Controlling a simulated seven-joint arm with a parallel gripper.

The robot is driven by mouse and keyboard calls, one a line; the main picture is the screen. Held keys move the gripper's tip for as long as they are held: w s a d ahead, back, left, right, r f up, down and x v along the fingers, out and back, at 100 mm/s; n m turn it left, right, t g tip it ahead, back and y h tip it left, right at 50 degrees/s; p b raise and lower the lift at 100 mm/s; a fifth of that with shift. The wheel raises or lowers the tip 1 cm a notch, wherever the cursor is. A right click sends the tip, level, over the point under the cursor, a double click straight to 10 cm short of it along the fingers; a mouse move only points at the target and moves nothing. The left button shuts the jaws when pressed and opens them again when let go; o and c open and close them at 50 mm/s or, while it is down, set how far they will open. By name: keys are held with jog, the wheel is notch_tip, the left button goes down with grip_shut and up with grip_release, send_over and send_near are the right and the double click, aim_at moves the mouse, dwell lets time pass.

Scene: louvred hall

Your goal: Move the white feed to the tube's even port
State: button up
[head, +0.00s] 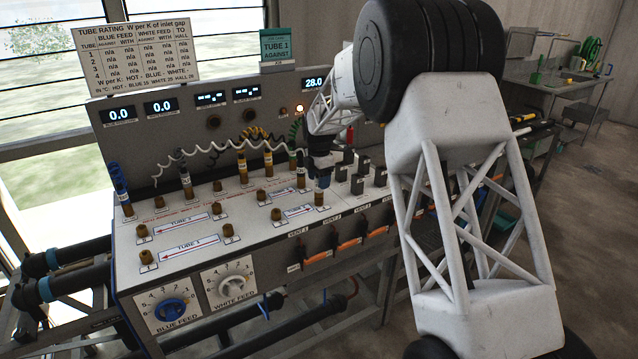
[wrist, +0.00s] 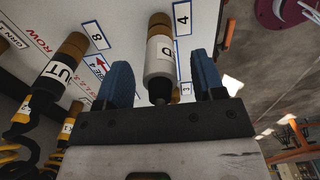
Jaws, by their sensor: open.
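My gripper (head: 320,178) is over the right part of the sloped port panel (head: 190,262). In the wrist view its two blue fingers (wrist: 155,85) stand open, one on each side of a white-bodied plug (wrist: 158,58), apparently the white feed. The plug's brown collar meets the panel between labels 8 and 4; a black letter shows on its body. Contact with the fingers cannot be told. A white coiled cord (head: 205,150) runs along the panel's back towards my gripper. Brown ports (head: 228,231) with number labels and red tube arrows lie in front. Which tube the port by my gripper serves is unclear.
Other plugs stand along the back row, including a blue one (head: 121,192) and a yellow-banded one (head: 242,166). A plug marked OUT (wrist: 60,68) stands left of the fingers. Orange vent handles (head: 348,244) and the white feed dial (head: 232,284) are on the front face.

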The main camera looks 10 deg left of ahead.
jog(key=shift+r, duration=1.5)
notch_tip(320, 180, up, 8)
